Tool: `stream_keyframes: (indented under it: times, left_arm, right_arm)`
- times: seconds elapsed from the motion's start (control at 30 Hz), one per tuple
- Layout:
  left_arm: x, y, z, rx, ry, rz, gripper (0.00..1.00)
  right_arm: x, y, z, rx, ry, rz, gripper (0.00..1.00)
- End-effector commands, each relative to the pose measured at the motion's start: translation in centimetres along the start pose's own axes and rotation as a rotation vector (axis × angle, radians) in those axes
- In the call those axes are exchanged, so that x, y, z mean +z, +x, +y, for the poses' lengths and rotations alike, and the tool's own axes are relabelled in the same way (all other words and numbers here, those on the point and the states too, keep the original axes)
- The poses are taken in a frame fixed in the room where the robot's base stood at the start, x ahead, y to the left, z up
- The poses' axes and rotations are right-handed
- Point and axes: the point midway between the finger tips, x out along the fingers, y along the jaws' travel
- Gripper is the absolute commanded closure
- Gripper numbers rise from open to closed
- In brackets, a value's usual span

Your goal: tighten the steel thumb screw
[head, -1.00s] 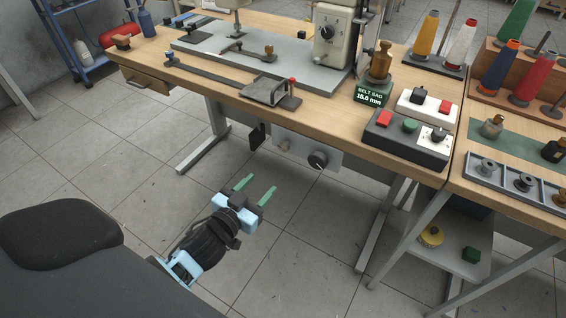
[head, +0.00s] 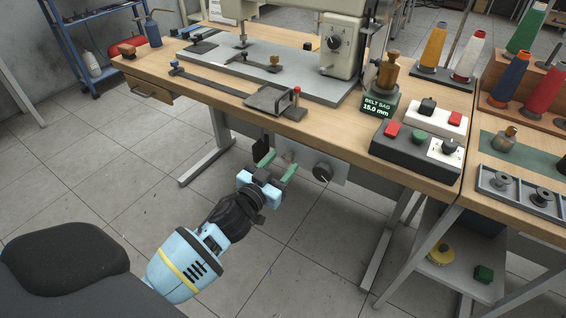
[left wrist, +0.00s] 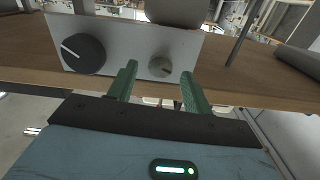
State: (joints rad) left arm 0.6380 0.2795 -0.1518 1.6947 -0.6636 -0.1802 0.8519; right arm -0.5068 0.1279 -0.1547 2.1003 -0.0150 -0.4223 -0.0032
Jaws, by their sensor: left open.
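The steel thumb screw (left wrist: 160,65) is a small round grey metal head on a pale panel (left wrist: 120,30) under the table. In the left wrist view it appears between the two green fingertips of my left gripper (left wrist: 158,78), beyond them. In the head view the left gripper (head: 277,166) is below the table's front edge, facing the panel, and largely covers the screw. The gripper is open and holds nothing. I cannot tell whether a finger touches the screw. My right gripper is not in view.
A larger black knob (head: 322,172) sits beside the screw on the panel; it also shows in the wrist view (left wrist: 83,53). The wooden table (head: 225,105) edge is close above the gripper. A "BELT SAG 15.0 mm" display (head: 379,106) stands on the table.

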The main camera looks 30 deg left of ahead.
Motion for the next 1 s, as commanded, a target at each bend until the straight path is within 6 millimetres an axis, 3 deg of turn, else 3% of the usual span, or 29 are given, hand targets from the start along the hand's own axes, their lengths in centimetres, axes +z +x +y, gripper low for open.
stream_keyframes:
  times: [0.2,0.5,0.83,1.0]
  left_arm:
    - [0.0,1.4,0.0,0.000,0.001,-0.001,0.50]
    - [0.0,1.5,0.0,0.000,0.000,-0.001,0.50]
    - [0.0,1.5,0.0,0.000,0.000,-0.001,0.93]
    - [0.0,1.5,0.0,0.000,0.006,0.000,0.95]
  right_arm:
    - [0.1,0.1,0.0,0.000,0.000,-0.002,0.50]
    - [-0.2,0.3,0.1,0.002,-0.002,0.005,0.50]
    - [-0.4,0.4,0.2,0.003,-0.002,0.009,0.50]
    - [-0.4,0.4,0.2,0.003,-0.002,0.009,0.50]
